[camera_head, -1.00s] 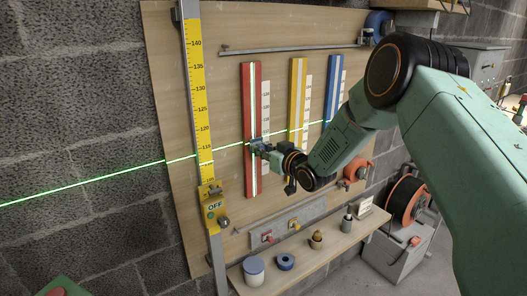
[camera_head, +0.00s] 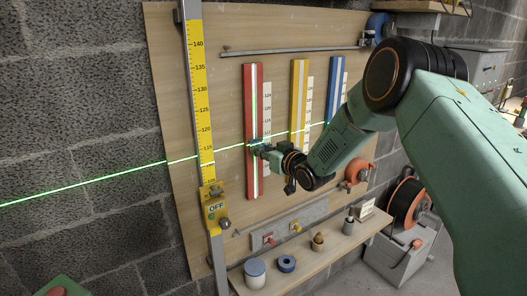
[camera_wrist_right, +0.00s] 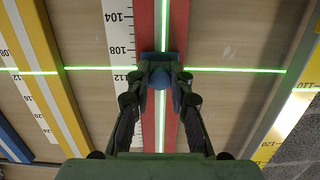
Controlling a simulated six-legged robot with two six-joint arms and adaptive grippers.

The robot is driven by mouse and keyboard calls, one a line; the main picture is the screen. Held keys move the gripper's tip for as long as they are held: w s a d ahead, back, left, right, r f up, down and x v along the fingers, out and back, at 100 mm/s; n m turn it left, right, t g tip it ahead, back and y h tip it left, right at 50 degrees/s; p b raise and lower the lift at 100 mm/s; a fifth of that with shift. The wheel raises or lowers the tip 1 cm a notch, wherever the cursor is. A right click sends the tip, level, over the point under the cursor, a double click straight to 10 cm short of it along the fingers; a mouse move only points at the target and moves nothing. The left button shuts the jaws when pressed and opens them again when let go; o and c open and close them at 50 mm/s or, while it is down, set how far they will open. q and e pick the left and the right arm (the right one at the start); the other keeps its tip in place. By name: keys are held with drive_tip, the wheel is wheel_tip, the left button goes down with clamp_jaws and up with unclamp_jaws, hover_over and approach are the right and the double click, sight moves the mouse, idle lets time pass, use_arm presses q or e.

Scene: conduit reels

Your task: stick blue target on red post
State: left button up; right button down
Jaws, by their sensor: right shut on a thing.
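The red post (camera_head: 249,92) is an upright red strip with a pale centre line on the wooden board. It also shows in the right wrist view (camera_wrist_right: 146,28), running away under the fingers. My right gripper (camera_wrist_right: 162,80) is shut on the blue target (camera_wrist_right: 149,58) and holds it over the red post, where the green line crosses it. In the head view the right gripper (camera_head: 262,148) is at the post's lower half. The fingers partly hide the target, and I cannot tell whether it touches the post. My left gripper is not in view.
A yellow post (camera_head: 299,80) and blue post (camera_head: 335,85) stand to the right. A red target (camera_head: 268,239) and a yellow target (camera_head: 295,227) hang below. A yellow scale (camera_head: 196,80) stands left. The shelf (camera_head: 325,248) holds several small items.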

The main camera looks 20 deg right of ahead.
drive_tip(key=c, duration=0.6)
unclamp_jaws()
drive_tip(key=shift+w, duration=0.1)
drive_tip(key=shift+c, duration=0.2)
drive_tip(key=s+d+p, duration=0.1)
drive_tip(key=s+p, duration=0.4)
drive_tip(key=s, duration=0.4)
drive_tip(key=shift+d, duration=0.15)
idle(0.8)
drive_tip(key=shift+s, duration=0.1)
idle(0.6)
